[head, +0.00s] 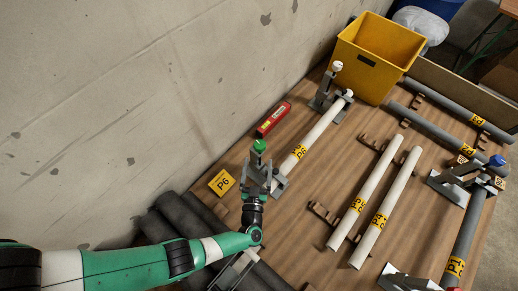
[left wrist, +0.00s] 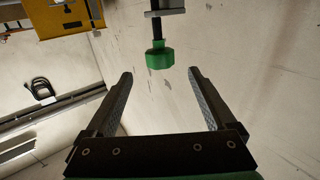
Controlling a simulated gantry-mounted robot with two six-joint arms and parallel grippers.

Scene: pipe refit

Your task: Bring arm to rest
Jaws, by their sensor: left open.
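My left arm (head: 130,265), green, white and black, reaches in from the lower left in the head view. Its left gripper (head: 259,166) is just below the green knob (head: 259,146) of a clamp at the near end of the white P6 pipe (head: 315,134). In the left wrist view the left gripper (left wrist: 160,78) is open, with nothing between its fingers. The green knob (left wrist: 159,59) appears beyond and between the fingertips. Contact is not visible. My right gripper is not in view.
A yellow bin (head: 362,70) stands at the board's far end. A red box (head: 273,118) and yellow P6 plate (head: 221,183) lie near the wall (head: 110,100). White pipes (head: 367,190) and a grey P1 pipe (head: 468,235) are to the right.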

